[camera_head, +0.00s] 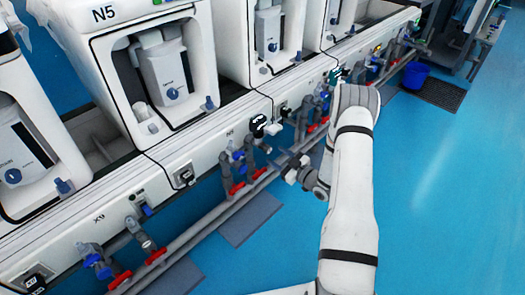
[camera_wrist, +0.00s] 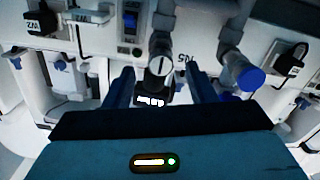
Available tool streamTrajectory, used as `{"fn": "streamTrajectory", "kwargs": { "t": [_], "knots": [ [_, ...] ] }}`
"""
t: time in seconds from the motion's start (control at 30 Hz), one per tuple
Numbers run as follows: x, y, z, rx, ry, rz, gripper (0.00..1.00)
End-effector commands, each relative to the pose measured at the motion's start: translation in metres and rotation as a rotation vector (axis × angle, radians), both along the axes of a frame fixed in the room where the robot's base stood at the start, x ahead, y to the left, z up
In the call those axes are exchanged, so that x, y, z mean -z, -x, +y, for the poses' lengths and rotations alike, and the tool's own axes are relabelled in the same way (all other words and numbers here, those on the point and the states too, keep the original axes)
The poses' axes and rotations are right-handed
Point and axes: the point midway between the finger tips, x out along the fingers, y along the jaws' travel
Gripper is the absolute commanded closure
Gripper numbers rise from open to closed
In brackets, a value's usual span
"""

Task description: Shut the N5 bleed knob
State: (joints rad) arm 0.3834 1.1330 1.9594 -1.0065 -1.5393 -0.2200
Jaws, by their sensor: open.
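The N5 unit (camera_head: 102,40) stands at the upper left in the head view, with the bench panel and its pipes below it. My gripper (camera_head: 290,165) is open beside the pipes near the N5 panel label. In the wrist view, my gripper (camera_wrist: 158,82) has one finger on each side of a grey pipe end. A round grey knob with a white line (camera_wrist: 161,66) sits between the fingers, apparently ungripped. A black tag with white lettering (camera_wrist: 152,99) is just below it, its text unreadable. The upside-down N5 label is behind. I cannot tell whether they touch.
A blue-capped valve (camera_wrist: 250,78) stands right of the fingers in the wrist view. Red handles (camera_head: 237,188) and a long grey pipe (camera_head: 205,228) run along the bench front. Black tags hang at the wrist view's sides. The blue floor (camera_head: 440,200) at right is clear.

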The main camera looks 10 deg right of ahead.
Motion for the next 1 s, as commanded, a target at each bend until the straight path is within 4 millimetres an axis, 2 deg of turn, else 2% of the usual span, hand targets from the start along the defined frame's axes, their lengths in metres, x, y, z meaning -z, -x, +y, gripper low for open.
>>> {"fn": "streamTrajectory", "kwargs": {
  "t": [0.17, 0.53, 0.9, 1.0],
  "knots": [
    [0.002, -0.012, 0.011, -0.006, -0.004, -0.007, 0.49],
    [0.001, -0.056, 0.042, -0.004, -0.003, -0.006, 0.49],
    [0.0, -0.062, 0.047, -0.003, -0.004, -0.004, 0.49],
    [0.0, -0.062, 0.047, -0.003, -0.004, -0.004, 0.57]
  ]
}}
